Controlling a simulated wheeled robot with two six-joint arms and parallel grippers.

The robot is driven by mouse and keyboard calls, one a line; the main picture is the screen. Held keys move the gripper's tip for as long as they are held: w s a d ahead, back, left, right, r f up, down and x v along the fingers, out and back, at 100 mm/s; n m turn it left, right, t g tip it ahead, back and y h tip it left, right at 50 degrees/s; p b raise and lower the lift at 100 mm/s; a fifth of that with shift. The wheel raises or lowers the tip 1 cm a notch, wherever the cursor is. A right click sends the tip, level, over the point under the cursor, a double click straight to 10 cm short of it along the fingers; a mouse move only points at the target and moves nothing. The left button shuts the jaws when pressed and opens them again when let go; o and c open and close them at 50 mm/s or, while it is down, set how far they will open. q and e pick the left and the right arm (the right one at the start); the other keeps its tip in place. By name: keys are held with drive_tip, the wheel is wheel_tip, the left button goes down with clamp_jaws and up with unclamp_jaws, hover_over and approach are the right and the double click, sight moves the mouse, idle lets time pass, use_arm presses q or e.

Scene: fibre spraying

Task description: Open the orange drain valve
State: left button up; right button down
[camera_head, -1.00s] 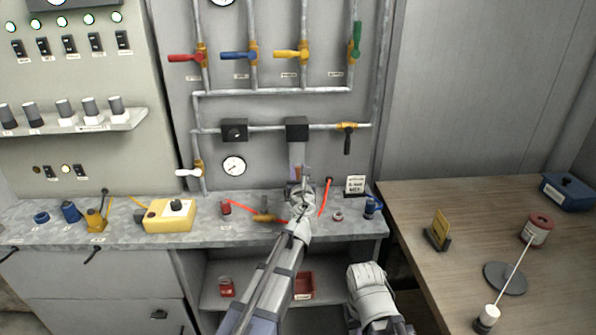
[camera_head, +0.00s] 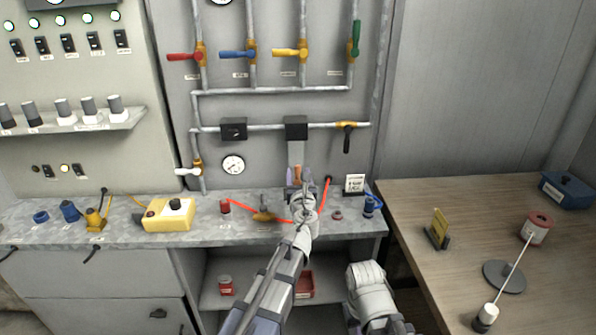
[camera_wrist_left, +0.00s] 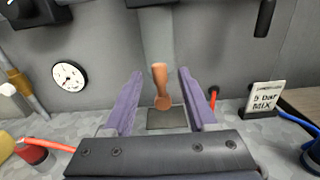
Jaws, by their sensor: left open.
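The orange drain valve handle (camera_wrist_left: 160,88) stands upright in the left wrist view, below a grey vertical pipe. My left gripper (camera_wrist_left: 160,72) is open, with its purple fingers on either side of the handle and visible gaps between. In the head view my left gripper (camera_head: 300,184) is at the wall above the counter's back edge. It hides most of the orange handle (camera_head: 297,173) there.
A dial gauge (camera_head: 233,164) and a white-handled valve (camera_head: 188,172) are left of the gripper. A sign (camera_head: 354,184) stands to its right. A red hose (camera_head: 324,196) and a brass fitting (camera_head: 264,216) are close by on the counter (camera_head: 190,232).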

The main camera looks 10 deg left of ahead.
use_arm(q)
drive_tip(key=v, duration=0.4)
drive_tip(key=shift+s+d, duration=0.1)
drive_tip(key=shift+s, duration=0.2)
drive_tip(key=s+f+n+g+y+p, duration=0.1)
drive_tip(key=s+f+n+g+p, duration=0.2)
drive_tip(key=s+f+n+g, duration=0.5)
drive_tip(key=s+f+n+g+p, duration=0.15)
drive_tip(key=s+n, duration=0.35)
drive_tip(key=n, duration=0.7)
drive_tip(key=s+d+f+n+g+h+p, duration=0.1)
drive_tip(key=s+d+n+g, duration=0.3)
drive_tip(key=s, duration=0.4)
drive_tip(key=s+d+f+n+g+h+p, duration=0.2)
drive_tip(key=s+d+f+n+g+h, duration=0.1)
drive_tip(key=s, duration=0.6)
drive_tip(key=shift+d+f+n+g+h, duration=0.35)
drive_tip(key=shift+d+n+g, duration=0.2)
drive_tip(key=shift+d+n, duration=0.6)
